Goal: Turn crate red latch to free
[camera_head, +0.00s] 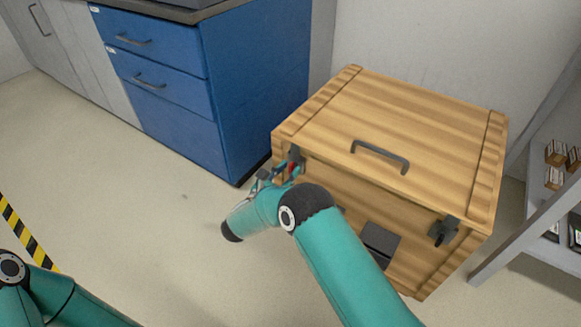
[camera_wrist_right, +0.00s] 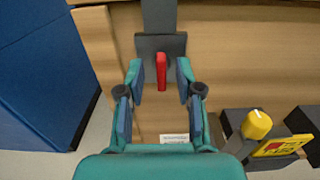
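The wooden crate (camera_head: 420,130) stands on the floor with its lid down. Its red latch (camera_wrist_right: 161,72) is a small upright red handle on a dark plate (camera_wrist_right: 160,46) on the crate's front, and it also shows at the crate's front left in the head view (camera_head: 291,167). My right gripper (camera_wrist_right: 158,88) is at this latch, with its fingers apart on either side of the red handle. A gap shows between each finger and the handle. In the head view my right gripper (camera_head: 280,172) partly covers the latch. My left gripper is not in view; only part of my left arm shows.
A second dark latch (camera_head: 443,231) is on the crate's front right, and a grey handle (camera_head: 380,156) is on the lid. A yellow knob (camera_wrist_right: 257,124) stands right of my gripper. A blue cabinet (camera_head: 255,85) is left of the crate; a grey shelf (camera_head: 540,225) is right.

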